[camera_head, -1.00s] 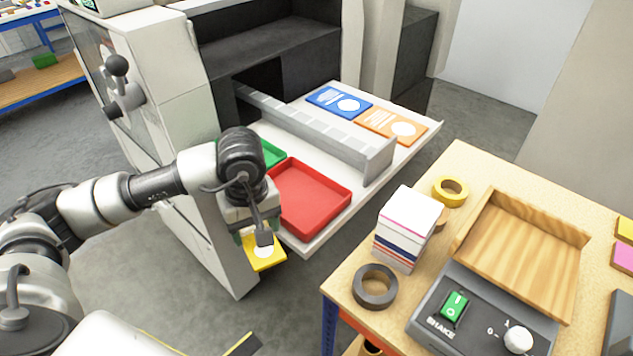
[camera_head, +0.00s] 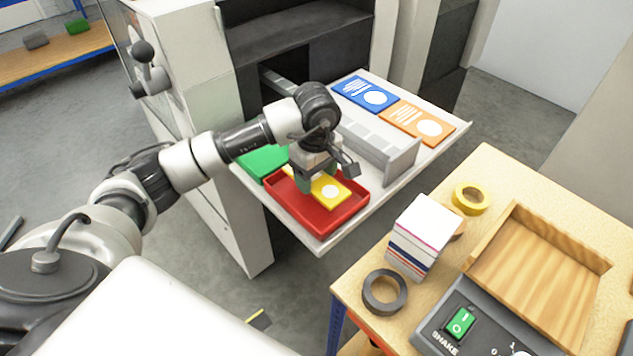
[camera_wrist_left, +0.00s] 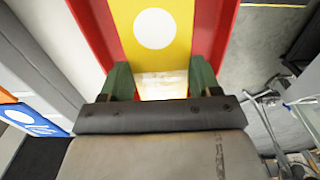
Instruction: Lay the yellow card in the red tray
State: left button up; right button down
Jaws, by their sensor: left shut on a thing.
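The yellow card (camera_head: 329,190) with a white disc is held in my left gripper (camera_head: 312,186), over the red tray (camera_head: 307,217). In the left wrist view the card (camera_wrist_left: 176,45) lies between the green fingertips of the gripper (camera_wrist_left: 161,82), with the red tray's walls (camera_wrist_left: 94,30) on both sides. I cannot tell whether the card touches the tray floor. The gripper hides part of the card and the tray's back wall. My right gripper is not in view.
A green tray (camera_head: 263,162) sits beside the red one. A grey divider (camera_head: 386,154) separates them from a blue card (camera_head: 365,93) and an orange card (camera_head: 417,121). A wooden bench (camera_head: 358,259) at the right holds a card stack (camera_head: 421,235), tape rolls and a shaker box.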

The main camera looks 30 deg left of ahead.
aim_at(316, 180)
pick_arm(q)
notch_tip(316, 180, down, 3)
jog(key=shift+f+p, duration=0.1)
jog(key=shift+p, duration=0.6)
jog(key=shift+f, duration=0.5)
jog(key=shift+f, duration=0.1)
jog(key=o, duration=0.9)
